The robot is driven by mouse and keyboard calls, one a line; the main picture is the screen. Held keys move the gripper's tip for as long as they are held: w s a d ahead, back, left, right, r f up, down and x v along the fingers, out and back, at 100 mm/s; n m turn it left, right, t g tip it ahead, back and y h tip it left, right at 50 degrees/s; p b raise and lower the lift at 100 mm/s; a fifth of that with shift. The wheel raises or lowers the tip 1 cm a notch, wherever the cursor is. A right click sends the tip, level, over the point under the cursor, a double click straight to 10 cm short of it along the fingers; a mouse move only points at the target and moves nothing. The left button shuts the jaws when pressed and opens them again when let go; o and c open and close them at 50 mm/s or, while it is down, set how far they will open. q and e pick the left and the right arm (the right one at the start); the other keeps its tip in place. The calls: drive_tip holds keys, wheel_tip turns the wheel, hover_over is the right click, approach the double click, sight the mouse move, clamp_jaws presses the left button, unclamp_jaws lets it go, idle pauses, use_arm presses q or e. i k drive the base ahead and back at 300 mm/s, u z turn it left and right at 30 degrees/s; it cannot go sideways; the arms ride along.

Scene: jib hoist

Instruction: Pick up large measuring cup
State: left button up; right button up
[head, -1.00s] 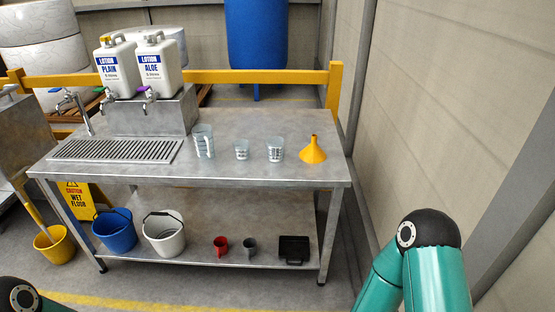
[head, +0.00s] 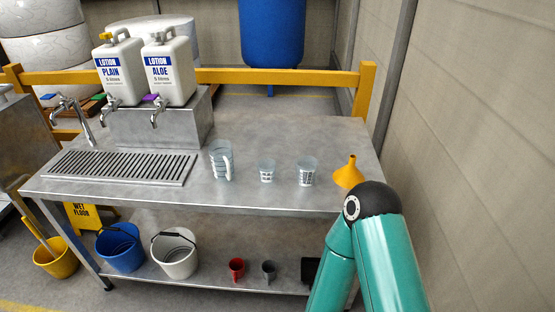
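The large measuring cup (head: 220,161) is a tall clear jug with a handle and dark markings. It stands upright on the steel table, right of the drain grille. Two smaller clear cups stand to its right, a small one (head: 267,171) and a medium one (head: 305,172). My teal right arm comes in at the lower right, with its dark joint near the table's front right edge. Neither gripper shows in the head view, so I cannot see what they hold.
A yellow funnel (head: 349,173) stands at the table's right end. Two lotion jugs (head: 168,72) with taps sit on a raised steel block (head: 185,122) behind the drain grille (head: 120,167). Buckets (head: 174,254) and mugs (head: 237,268) are on the lower shelf. A wall closes the right side.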

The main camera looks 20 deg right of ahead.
sight(306, 166)
drive_tip(key=z, duration=0.05)
drive_tip(key=i, duration=0.9)
drive_tip(key=z, duration=0.5)
